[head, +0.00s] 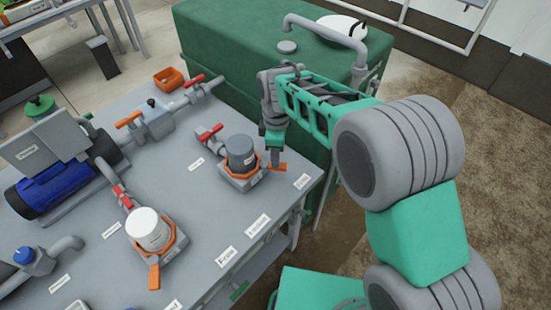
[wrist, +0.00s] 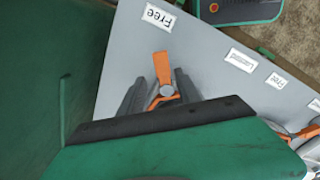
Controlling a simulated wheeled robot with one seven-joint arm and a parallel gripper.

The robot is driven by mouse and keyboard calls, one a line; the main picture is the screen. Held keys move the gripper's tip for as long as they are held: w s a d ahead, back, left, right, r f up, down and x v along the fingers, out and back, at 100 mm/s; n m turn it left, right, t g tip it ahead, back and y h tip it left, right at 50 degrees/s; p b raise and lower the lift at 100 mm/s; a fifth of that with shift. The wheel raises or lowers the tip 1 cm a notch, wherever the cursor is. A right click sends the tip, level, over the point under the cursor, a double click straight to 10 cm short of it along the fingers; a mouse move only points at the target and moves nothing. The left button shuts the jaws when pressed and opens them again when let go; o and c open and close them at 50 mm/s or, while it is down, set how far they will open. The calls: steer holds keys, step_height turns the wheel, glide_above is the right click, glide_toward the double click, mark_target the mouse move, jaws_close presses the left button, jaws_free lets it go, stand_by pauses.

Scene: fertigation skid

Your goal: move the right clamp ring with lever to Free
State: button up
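The right clamp ring (head: 230,178) is an orange ring at the base of a dark grey capped cylinder (head: 240,152) on the grey bench. Its orange lever (head: 279,168) sticks out to the right; it also shows in the wrist view (wrist: 162,68), pointing toward a "Free" label (wrist: 158,17). My gripper (head: 275,155) hangs over the lever, pointing down. In the wrist view its two dark fingers (wrist: 163,83) stand apart on either side of the lever, with small gaps visible. Most of the ring is hidden there by my gripper body.
A second orange clamp ring (head: 172,249) surrounds a white canister (head: 149,229) to the left, its lever (head: 154,274) pointing frontward. Red-handled valves (head: 210,132) and pipes stand behind. A green tank (head: 235,50) stands behind the bench. The bench's right edge is close to my gripper.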

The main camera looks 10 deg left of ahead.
steer(key=shift+r, duration=2.35)
